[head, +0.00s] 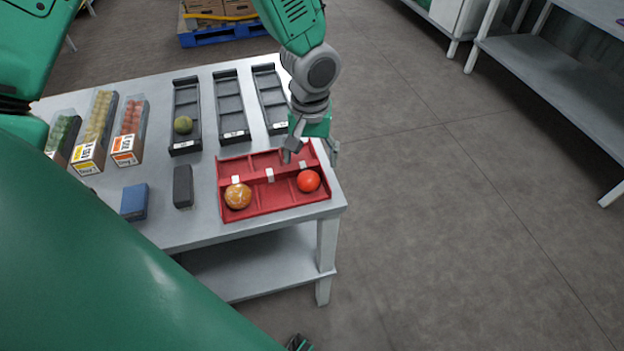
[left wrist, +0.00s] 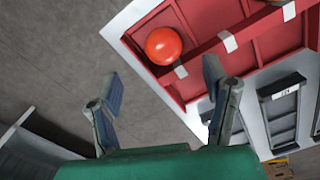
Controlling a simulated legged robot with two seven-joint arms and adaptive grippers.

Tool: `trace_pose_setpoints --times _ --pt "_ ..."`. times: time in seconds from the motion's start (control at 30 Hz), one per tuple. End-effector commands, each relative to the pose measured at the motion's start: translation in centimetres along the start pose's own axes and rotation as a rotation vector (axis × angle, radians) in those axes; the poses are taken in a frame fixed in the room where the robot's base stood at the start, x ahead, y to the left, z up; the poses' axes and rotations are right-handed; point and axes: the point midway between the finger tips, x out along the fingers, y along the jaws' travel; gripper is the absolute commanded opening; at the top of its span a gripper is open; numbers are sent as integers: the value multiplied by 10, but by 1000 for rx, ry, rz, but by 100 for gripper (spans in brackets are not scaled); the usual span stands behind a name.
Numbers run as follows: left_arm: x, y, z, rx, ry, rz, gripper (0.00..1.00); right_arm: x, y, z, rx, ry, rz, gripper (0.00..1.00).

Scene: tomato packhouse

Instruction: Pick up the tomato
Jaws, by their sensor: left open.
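A round red tomato (head: 308,180) lies in a right-hand compartment of the red tray (head: 270,213), near the table's right end. It also shows in the left wrist view (left wrist: 163,46), near a tray corner. My left gripper (head: 312,154) is above the back right part of the tray, fingers pointing down. Its fingers are spread, empty and apart from the tomato. In the left wrist view my left gripper (left wrist: 160,80) has the tomato ahead of its gap. An orange-yellow mottled tomato (head: 238,196) lies in a left compartment of the tray. My right gripper does not show.
Filled clear-topped boxes (head: 130,133) stand at the left. A blue block (head: 134,202) and a dark block (head: 183,187) lie left of the tray. Floor right of the table is clear.

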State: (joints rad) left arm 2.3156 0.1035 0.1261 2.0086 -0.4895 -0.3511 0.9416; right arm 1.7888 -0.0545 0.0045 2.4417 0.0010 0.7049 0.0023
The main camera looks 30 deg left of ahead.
Motion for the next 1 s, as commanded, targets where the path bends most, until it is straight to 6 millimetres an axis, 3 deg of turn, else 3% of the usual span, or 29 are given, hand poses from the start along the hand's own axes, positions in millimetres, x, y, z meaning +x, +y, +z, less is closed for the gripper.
trace_pose_setpoints --times 0.1,0.27,0.57,0.87,1.0 --pt "16 -1 0 -1 -1 0 68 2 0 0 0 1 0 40" --pt "24 -1 1 0 1 0 68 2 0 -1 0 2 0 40" --pt "66 0 3 1 0 -2 68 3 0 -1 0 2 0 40" --pt "71 -1 3 0 2 1 68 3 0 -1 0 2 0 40" --pt "71 -1 3 0 2 1 29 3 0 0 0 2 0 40"
